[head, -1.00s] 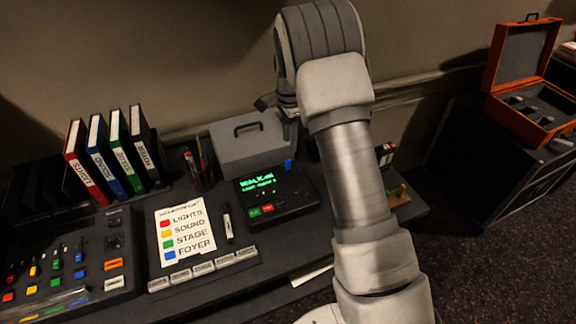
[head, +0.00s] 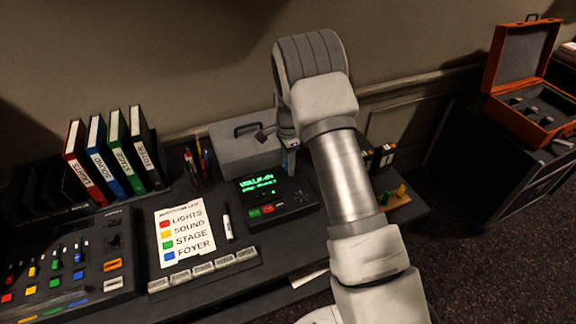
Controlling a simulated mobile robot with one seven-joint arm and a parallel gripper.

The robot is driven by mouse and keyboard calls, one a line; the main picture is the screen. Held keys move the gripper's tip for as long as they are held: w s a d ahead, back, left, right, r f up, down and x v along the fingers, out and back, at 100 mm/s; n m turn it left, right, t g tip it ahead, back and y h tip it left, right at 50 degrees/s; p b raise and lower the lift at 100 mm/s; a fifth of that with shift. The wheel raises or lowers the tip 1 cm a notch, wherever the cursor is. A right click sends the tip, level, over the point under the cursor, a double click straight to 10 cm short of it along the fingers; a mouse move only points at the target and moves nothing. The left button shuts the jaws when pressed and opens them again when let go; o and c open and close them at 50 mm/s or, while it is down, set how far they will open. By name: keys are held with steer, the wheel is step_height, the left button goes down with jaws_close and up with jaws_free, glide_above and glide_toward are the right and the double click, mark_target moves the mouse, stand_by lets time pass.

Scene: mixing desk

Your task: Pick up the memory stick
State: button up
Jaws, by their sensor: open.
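A small blue piece (head: 288,168), which looks like the memory stick, stands at the top right of the dark console with the green-lit screen (head: 257,185). It is partly hidden by my gripper. My gripper (head: 277,143) is open, in front of the grey box and just above the blue piece. One dark fingertip shows to the left; the other is largely hidden by my wrist. I cannot tell whether a finger touches the blue piece.
The grey handled box (head: 235,152) stands behind the console. A pen cup (head: 197,168), binders (head: 114,152), a marker (head: 227,222), a label sheet (head: 184,232) and a fader desk (head: 70,265) are to the left. An open orange case (head: 522,85) stands far right.

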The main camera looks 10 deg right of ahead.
jaws_close()
stand_by(1.3)
